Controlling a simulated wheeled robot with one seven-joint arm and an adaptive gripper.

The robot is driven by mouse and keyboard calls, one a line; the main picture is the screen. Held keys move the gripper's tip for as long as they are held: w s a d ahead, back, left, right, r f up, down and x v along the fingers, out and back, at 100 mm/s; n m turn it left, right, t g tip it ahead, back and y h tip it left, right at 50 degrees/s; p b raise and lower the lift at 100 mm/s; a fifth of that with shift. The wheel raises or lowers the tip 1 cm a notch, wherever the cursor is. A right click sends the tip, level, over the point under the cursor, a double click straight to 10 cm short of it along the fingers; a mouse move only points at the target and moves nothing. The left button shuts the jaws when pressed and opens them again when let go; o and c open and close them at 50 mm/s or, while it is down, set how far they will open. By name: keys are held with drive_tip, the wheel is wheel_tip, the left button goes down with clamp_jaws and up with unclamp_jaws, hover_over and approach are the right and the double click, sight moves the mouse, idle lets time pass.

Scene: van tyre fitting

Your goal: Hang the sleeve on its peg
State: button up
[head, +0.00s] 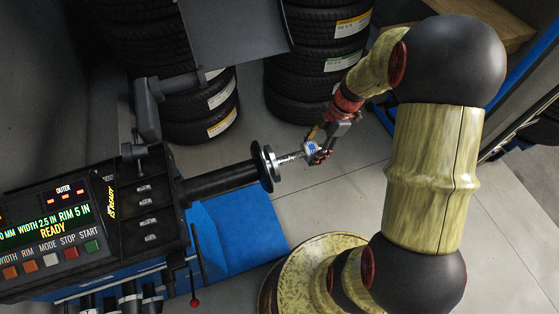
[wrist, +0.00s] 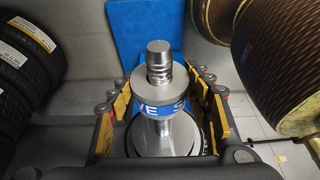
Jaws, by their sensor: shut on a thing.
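The sleeve (wrist: 160,102) is a metal ring with a blue band and white lettering, partly readable. It also shows small in the head view (head: 311,149). My gripper (head: 318,152) is shut on it, with yellow-padded fingers on both sides in the wrist view (wrist: 160,112). The sleeve appears to be around the balancer's bright shaft (wrist: 158,62), near its ridged free end. The black flange (head: 265,167) stands apart from the sleeve, further along the shaft. Part of the sleeve is hidden behind the fingers.
The balancer's control panel (head: 50,240) reads READY at the lower left. A blue panel (head: 228,228) lies below the shaft. Tyre stacks (head: 297,78) stand behind it, with a dark plate (head: 235,30) above. The grey floor (head: 335,205) right of the shaft is partly clear.

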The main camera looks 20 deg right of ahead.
drive_tip(key=d+b, duration=0.1)
drive_tip(key=d, duration=1.1)
idle(1.1)
